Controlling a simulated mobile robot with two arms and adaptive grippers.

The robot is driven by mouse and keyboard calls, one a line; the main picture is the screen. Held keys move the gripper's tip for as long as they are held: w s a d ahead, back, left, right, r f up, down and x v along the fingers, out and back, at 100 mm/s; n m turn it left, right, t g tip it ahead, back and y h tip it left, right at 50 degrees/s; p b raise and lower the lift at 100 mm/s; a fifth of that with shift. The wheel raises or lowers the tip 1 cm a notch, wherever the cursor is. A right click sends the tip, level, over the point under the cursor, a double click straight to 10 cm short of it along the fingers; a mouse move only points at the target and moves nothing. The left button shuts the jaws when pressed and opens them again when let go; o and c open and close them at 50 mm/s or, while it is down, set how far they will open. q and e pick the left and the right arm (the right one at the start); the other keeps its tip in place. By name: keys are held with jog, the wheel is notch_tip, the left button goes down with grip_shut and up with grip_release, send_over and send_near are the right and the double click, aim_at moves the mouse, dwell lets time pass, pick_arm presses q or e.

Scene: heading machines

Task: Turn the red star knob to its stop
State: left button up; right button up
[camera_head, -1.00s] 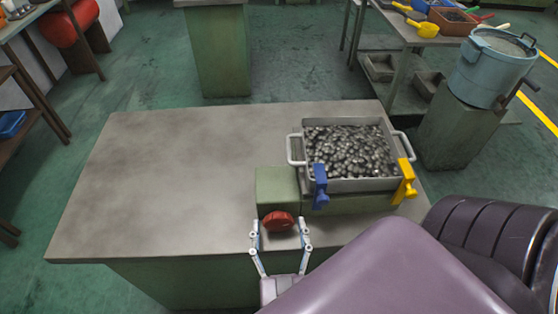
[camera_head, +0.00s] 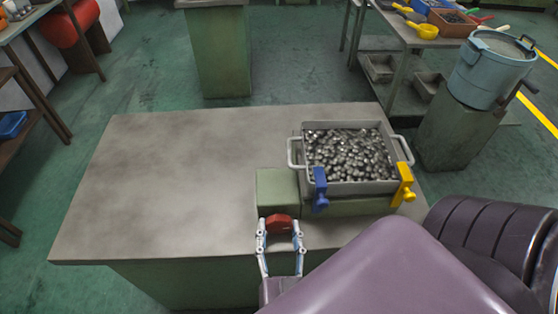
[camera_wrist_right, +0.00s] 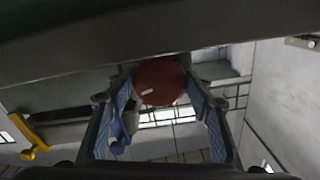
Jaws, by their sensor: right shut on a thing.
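The red star knob (camera_head: 279,222) is on the front of a green block (camera_head: 277,187) at the table's front edge. My right gripper (camera_head: 279,229) is shut on the knob, one finger on each side. In the right wrist view the red knob (camera_wrist_right: 160,82) sits between the two blue-padded fingers (camera_wrist_right: 160,98), and a small pale mark shows on its face. My purple arm hides part of the front right of the table. My left gripper is not in view.
Right of the block, a grey tray (camera_head: 296,131) of shiny metal parts sits on a green base, with a blue clamp (camera_head: 320,188) and a yellow clamp (camera_head: 403,184) at its front. The table's left part (camera_head: 170,180) is clear.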

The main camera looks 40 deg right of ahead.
jog(key=shift+a+m+p, duration=0.1)
jog(key=shift+m+p, duration=0.3)
jog(key=shift+m, duration=1.7)
jog(key=shift+f, duration=0.1)
jog(key=o, duration=1.2)
jog(key=shift+c, duration=0.2)
